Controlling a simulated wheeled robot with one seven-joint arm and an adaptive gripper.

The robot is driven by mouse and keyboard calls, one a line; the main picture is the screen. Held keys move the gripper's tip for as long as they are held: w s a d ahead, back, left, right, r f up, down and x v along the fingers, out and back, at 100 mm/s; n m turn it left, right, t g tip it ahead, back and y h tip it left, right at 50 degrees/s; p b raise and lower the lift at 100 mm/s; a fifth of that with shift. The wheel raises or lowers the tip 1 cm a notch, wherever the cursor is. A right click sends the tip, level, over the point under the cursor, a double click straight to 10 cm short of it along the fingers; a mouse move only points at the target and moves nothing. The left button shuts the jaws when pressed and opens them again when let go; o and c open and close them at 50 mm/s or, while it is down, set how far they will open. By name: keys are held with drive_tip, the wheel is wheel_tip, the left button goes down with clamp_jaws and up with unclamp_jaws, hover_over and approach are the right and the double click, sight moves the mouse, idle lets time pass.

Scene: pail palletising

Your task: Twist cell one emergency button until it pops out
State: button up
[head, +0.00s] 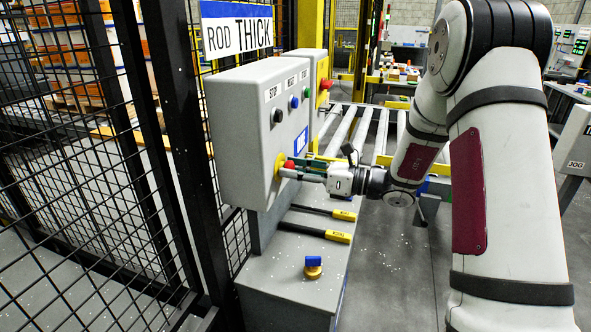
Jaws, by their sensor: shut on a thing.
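The emergency button is red on a yellow base (281,171), low on the right-hand face of a grey control box (240,135). My gripper (289,170) reaches in from the right and is shut on the red button head. The fingers partly cover the button, so whether it is pressed in or popped out cannot be told. Above it on the same face are a black knob (278,115), a blue button (294,103) and a green button (307,92) under small labels.
A second box with another red button (326,84) stands just behind. Two black rods with yellow tags (338,237) and a blue-and-brass piece (313,267) lie on the ledge below. Black mesh fencing (100,180) is at left, a roller conveyor (372,130) behind.

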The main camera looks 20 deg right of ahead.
drive_tip(key=shift+m+p, duration=0.8)
drive_tip(key=shift+m, duration=1.5)
drive_tip(key=o, duration=1.2)
drive_tip(key=v, duration=1.2)
